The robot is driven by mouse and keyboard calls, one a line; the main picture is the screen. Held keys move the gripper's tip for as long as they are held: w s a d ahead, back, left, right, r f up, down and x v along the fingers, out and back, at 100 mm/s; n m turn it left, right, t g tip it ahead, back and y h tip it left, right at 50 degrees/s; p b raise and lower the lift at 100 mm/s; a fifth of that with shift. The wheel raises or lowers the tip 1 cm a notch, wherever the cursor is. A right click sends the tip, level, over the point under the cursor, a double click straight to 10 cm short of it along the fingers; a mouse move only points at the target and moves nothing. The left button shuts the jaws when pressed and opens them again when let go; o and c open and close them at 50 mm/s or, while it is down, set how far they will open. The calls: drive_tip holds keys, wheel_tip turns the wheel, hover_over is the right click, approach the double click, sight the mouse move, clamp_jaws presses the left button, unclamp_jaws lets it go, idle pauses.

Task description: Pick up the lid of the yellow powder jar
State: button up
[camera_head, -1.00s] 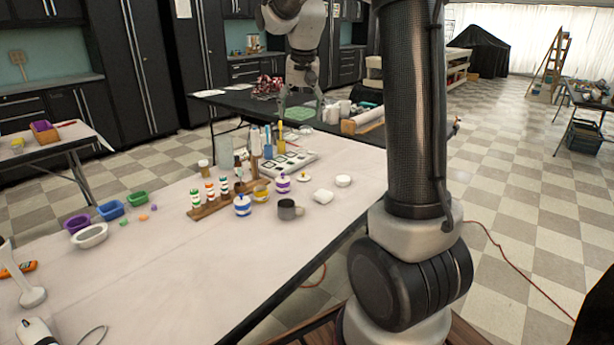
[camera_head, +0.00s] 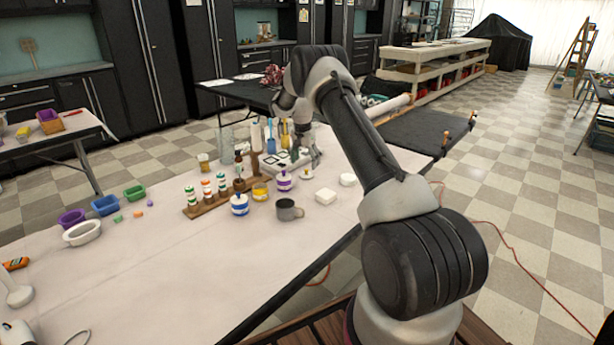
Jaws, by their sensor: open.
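The yellow powder jar (camera_head: 260,193) stands among the jars on the white table, behind and between the blue-striped jar (camera_head: 239,205) and the purple-striped jar (camera_head: 284,180). A small white lid with a yellowish knob (camera_head: 306,175) lies flat on the table just right of the purple-striped jar. My gripper (camera_head: 317,160) is open and points down, a little above and behind this lid, near the mould tray. It looks empty. The fingertips are small in this view, so the exact gap to the lid cannot be told.
A rack of small bottles (camera_head: 206,203) is to the left. A light mould tray (camera_head: 287,163) and upright bottles are behind.

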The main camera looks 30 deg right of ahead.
sight(306, 170)
drive_tip(key=f, duration=0.5)
drive_tip(key=shift+d, duration=0.3)
drive_tip(key=c, duration=0.8)
